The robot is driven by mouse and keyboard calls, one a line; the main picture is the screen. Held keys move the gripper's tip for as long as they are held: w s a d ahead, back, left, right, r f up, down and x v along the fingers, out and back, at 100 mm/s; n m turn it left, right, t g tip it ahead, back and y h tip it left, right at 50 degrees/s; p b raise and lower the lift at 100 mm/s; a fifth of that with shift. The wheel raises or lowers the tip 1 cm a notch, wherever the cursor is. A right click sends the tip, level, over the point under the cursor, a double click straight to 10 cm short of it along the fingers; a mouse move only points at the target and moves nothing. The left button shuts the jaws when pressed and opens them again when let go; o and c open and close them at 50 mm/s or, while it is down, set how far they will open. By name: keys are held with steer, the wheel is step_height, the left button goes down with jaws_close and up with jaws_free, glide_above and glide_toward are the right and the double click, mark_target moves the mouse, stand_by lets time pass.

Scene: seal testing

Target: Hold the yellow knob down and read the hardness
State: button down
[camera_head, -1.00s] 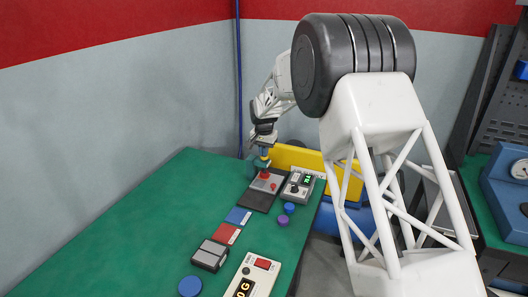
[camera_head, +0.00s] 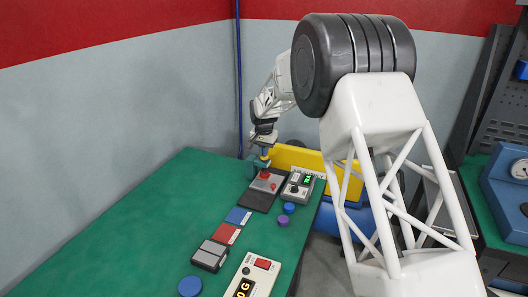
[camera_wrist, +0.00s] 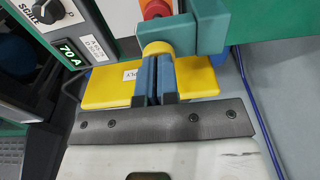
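The yellow knob (camera_wrist: 157,48) sits at the teal tester (camera_wrist: 204,32). In the head view the teal tester (camera_head: 257,160) stands on the far part of the green bench. My gripper (camera_wrist: 157,62) has its two blue fingers close together with a narrow gap, tips at the yellow knob. They look to be against it rather than around it, though exact contact is hard to see. It also shows in the head view (camera_head: 264,151), pointing down. The readout box (camera_head: 299,187) has a lit green display; in the wrist view its display (camera_wrist: 69,52) reads 70 A.
A red part (camera_wrist: 156,8) lies beyond the knob. A yellow block (camera_head: 297,158) stands behind the readout box. Blue (camera_head: 289,208) and purple (camera_head: 283,221) discs, and blue (camera_head: 238,215) and red (camera_head: 226,234) pads, lie nearer. The bench's left side is clear.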

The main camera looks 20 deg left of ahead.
step_height(320, 180, up, 14)
steer(key=shift+s, duration=0.35)
stand_by(0.5)
steer(key=shift+d, duration=0.1)
steer(key=s+d+r, duration=0.4)
steer(key=s+d, duration=0.3)
steer(key=d, duration=0.5)
steer(key=s+d+r+t, duration=0.1)
steer(key=s+d+r, duration=0.45)
steer(key=d, duration=0.65)
steer(key=s+d+r, duration=0.4)
steer(key=s+d, duration=0.3)
steer(key=d, duration=0.6)
steer(key=s+d+f, duration=0.3)
steer(key=s+d, duration=0.3)
steer(key=s, duration=0.5)
steer(key=s+d+f, duration=0.3)
steer(key=s+d, duration=0.3)
steer(key=s, duration=0.5)
steer(key=s+d+f+t, duration=0.1)
steer(key=s+d+f, duration=0.2)
steer(key=s+d, duration=0.3)
steer(key=s, duration=0.5)
steer(key=shift+d, duration=0.4)
